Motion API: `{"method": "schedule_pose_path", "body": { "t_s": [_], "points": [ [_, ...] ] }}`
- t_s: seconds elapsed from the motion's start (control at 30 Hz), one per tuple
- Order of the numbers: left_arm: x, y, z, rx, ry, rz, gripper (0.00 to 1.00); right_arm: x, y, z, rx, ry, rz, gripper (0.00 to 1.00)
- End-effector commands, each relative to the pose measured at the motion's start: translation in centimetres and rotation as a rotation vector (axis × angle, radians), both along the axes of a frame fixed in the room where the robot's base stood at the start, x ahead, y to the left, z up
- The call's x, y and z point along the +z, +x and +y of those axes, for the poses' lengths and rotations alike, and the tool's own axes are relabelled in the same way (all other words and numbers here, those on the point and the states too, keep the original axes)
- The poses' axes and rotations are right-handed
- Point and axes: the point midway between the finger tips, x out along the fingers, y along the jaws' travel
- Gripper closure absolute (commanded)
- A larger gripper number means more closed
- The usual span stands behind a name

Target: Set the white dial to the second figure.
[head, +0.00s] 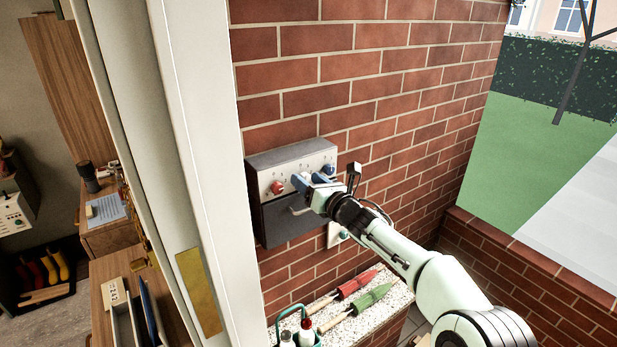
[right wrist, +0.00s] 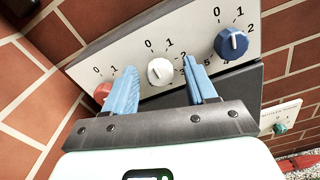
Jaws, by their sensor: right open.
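The white dial (right wrist: 160,70) is the middle one of three on the pale face of a grey control box (head: 290,158) on the brick wall. The figures 0, 1 and 2 stand around it; I cannot tell for sure which one its mark faces. My right gripper (right wrist: 159,65) is open, its blue fingers on either side of the white dial in the wrist view. I cannot tell whether they touch it. In the head view the right gripper (head: 311,181) is at the box face and largely hides the white dial. My left gripper is not in view.
A red dial (right wrist: 103,91) is to the left, partly behind one finger, and a blue dial (right wrist: 231,43) to the right. A small plate with a teal knob (right wrist: 280,128) is below. A pale post (head: 205,150) stands left.

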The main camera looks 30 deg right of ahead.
Motion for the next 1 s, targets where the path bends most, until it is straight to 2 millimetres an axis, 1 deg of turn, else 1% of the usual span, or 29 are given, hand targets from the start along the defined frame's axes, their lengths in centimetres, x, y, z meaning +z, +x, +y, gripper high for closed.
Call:
{"method": "schedule_pose_path", "body": {
  "t_s": [0.1,0.33,0.37,0.4,0.47,0.5,0.53,0.83,1.0],
  "points": [
    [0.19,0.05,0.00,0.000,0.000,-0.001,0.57,-0.03,0.43,0.03,0.000,0.001,0.000,0.44],
    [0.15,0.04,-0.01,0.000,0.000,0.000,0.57,-0.08,0.45,0.04,0.000,0.001,0.000,0.44],
    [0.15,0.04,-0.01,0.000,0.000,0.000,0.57,-0.08,0.44,0.04,0.000,0.001,0.000,0.50],
    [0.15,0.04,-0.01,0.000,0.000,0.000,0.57,-0.08,0.44,0.04,0.000,0.001,0.000,0.63],
    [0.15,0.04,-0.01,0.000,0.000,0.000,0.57,-0.08,0.44,0.04,0.000,0.001,0.000,0.83],
    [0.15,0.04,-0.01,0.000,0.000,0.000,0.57,-0.08,0.43,0.03,0.000,0.001,0.000,0.96],
    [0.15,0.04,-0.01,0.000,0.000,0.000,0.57,-0.08,0.43,0.03,0.000,0.001,0.000,1.00],
    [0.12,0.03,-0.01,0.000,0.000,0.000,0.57,-0.08,0.42,0.02,0.000,0.026,0.003,1.00],
    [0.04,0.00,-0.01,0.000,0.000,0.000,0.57,-0.09,0.42,0.03,0.000,0.100,0.009,1.00]
  ]
}}
